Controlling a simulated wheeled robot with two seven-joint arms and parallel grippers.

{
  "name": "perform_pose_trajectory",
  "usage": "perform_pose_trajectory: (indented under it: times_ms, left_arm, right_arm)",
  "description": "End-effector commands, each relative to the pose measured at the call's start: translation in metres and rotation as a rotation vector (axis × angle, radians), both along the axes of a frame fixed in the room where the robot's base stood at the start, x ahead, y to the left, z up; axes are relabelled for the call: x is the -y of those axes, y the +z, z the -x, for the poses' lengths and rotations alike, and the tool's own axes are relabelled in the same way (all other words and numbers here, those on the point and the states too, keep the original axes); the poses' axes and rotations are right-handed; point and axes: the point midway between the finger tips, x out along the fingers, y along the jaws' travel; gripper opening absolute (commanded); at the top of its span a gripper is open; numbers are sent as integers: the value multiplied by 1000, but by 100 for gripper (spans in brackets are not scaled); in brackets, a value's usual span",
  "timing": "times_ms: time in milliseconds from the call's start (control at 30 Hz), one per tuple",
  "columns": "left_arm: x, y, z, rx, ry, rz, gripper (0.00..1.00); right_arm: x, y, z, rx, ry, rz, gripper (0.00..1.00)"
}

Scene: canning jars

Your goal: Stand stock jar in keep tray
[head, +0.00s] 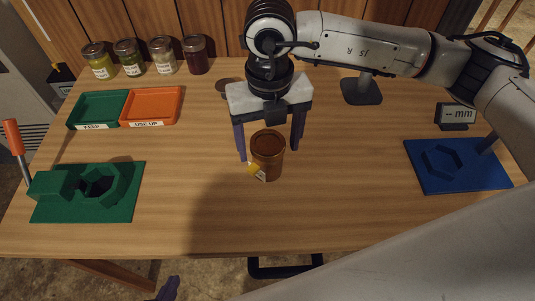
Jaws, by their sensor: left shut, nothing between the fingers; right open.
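A brown jar (268,162) with a brown lid and a small yellow tag stands upright near the middle of the table. I take it for the stock jar, but its label is not readable. My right gripper (269,154) is open above the jar, pointing down, with one purple finger on either side; I cannot tell whether they touch it. The green keep tray (73,124), labelled KEEP, is empty at the back left. My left gripper (168,290) shows only as a purple fingertip at the bottom edge, shut and away from the jar.
An orange USE UP tray (178,119) adjoins the keep tray. Several filled jars (163,57) line the back left. A green fixture (128,208) lies front left, a blue one (463,181) at right. A millimetre display (455,116) stands behind the blue one. Table between is clear.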

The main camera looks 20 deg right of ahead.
Motion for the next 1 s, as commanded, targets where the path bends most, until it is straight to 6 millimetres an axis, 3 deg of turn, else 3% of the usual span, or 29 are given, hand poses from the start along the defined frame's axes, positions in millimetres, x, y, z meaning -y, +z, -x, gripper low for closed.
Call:
perform_pose_trajectory:
  times_ms: [233, 533, 833, 1000]
  left_arm:
    - [-2, 6, 0, 1, 3, -1, 0]
    - [-3, 6, 0, 0, 3, -3, 0]
    - [-3, 5, 0, -1, 3, -4, 0]
    - [-3, 6, -1, -1, 3, -4, 0]
  right_arm:
    - [-1, -34, -2, -3, 1, 1, 72]
    - [-2, -39, -2, -1, 1, -1, 72]
    - [-2, -39, -2, -2, 1, -1, 22]
    - [-2, -39, -2, -1, 2, -2, 15]
